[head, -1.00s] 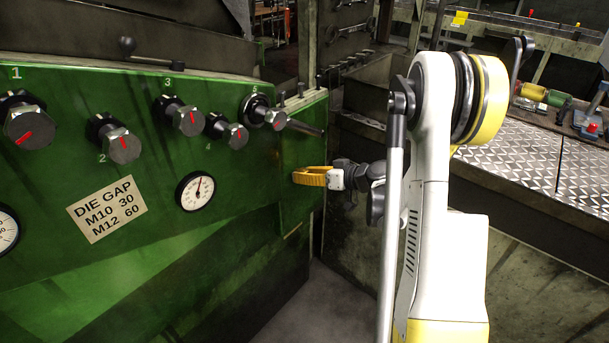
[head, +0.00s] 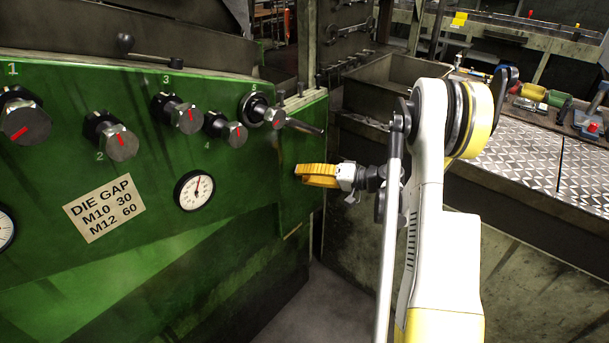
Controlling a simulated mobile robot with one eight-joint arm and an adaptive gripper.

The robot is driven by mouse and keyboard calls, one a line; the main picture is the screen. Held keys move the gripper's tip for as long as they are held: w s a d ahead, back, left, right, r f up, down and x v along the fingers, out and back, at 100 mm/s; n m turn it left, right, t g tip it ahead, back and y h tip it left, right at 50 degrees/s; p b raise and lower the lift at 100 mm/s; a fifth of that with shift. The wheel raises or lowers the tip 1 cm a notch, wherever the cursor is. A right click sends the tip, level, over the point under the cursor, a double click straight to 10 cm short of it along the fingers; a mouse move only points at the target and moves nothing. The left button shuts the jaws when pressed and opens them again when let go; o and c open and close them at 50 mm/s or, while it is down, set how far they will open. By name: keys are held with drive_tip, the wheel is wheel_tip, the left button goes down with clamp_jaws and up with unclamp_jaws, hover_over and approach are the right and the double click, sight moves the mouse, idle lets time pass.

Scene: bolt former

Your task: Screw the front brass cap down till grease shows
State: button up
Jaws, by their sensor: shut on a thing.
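My gripper (head: 303,175) has yellow fingers and is held level against the right end of the green machine panel (head: 298,150), below the knobs. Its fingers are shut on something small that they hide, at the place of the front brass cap. No brass of the cap shows, and I see no grease. My white and yellow arm stands at the right and reaches left to the panel.
Black knobs with red marks, such as the knob numbered 3 (head: 187,115), and a round gauge (head: 195,190) are left of my gripper. A lever (head: 303,127) sticks out above it. A workbench with a tread-plate top (head: 520,160) stands at the right. Floor shows below.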

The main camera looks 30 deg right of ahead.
drive_tip(key=m+y, duration=0.1)
drive_tip(key=m, duration=0.2)
drive_tip(key=shift+f+t, duration=0.1)
drive_tip(key=shift+t, duration=0.2)
drive_tip(key=shift+m+t+y, duration=0.5)
drive_tip(key=shift+m+y, duration=0.1)
drive_tip(key=shift+m, duration=1.2)
drive_tip(key=o, duration=1.2)
drive_tip(key=shift+a, duration=0.1)
drive_tip(key=shift+c, duration=0.2)
drive_tip(key=v, duration=1.2)
